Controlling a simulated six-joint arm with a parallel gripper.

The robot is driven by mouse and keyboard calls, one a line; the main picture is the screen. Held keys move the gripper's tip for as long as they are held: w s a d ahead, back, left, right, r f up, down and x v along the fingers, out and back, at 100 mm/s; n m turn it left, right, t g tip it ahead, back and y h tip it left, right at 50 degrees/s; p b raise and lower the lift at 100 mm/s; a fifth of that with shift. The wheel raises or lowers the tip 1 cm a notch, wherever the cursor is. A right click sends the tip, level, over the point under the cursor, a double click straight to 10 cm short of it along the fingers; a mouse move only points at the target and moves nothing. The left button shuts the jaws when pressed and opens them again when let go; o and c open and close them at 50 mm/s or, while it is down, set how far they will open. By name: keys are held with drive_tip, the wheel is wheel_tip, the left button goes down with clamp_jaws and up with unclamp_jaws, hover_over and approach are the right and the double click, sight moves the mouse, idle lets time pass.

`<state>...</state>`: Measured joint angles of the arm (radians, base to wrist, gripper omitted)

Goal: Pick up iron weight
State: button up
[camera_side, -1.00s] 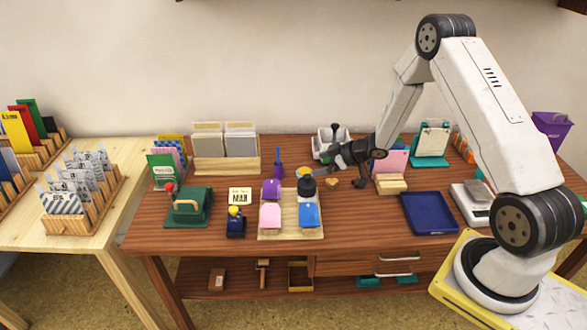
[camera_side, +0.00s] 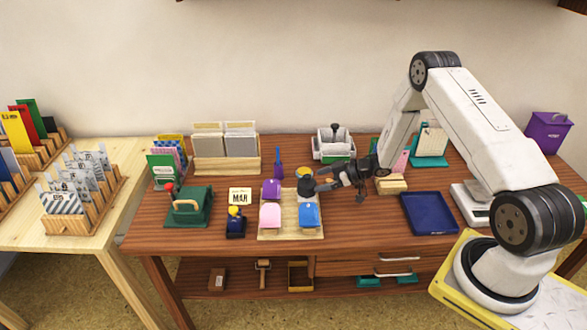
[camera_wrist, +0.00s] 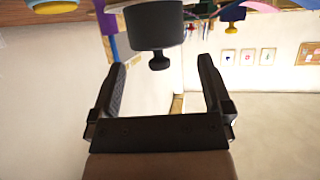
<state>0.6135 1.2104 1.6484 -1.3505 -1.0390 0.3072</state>
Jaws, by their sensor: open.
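The iron weight (camera_side: 305,187) is a dark cylinder with a knob on top. It is upright at the back right of the light wooden tray (camera_side: 291,235), behind the blue pad. In the wrist view the weight (camera_wrist: 155,25) appears upside down at the top, its narrow knob pointing down between the fingertips. My gripper (camera_side: 324,181) is just right of the weight, low and reaching in sideways. In the wrist view my gripper (camera_wrist: 160,63) is open, with a finger on either side of the knob and visible gaps at both sides.
On the tray are a pink pad (camera_side: 270,215), a blue pad (camera_side: 309,215) and a purple pad (camera_side: 271,189). A yellow-topped pot (camera_side: 304,172) is close behind the weight. A blue tray (camera_side: 429,213) lies at right.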

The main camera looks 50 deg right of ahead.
sight(309, 181)
drive_tip(key=shift+w+a+f, duration=0.1)
drive_tip(key=shift+w, duration=0.05)
drive_tip(key=shift+x, duration=2.5)
drive_tip(key=shift+w, duration=0.1)
clamp_jaws()
drive_tip(key=shift+w+r, duration=0.1)
drive_tip(key=shift+r, duration=0.15)
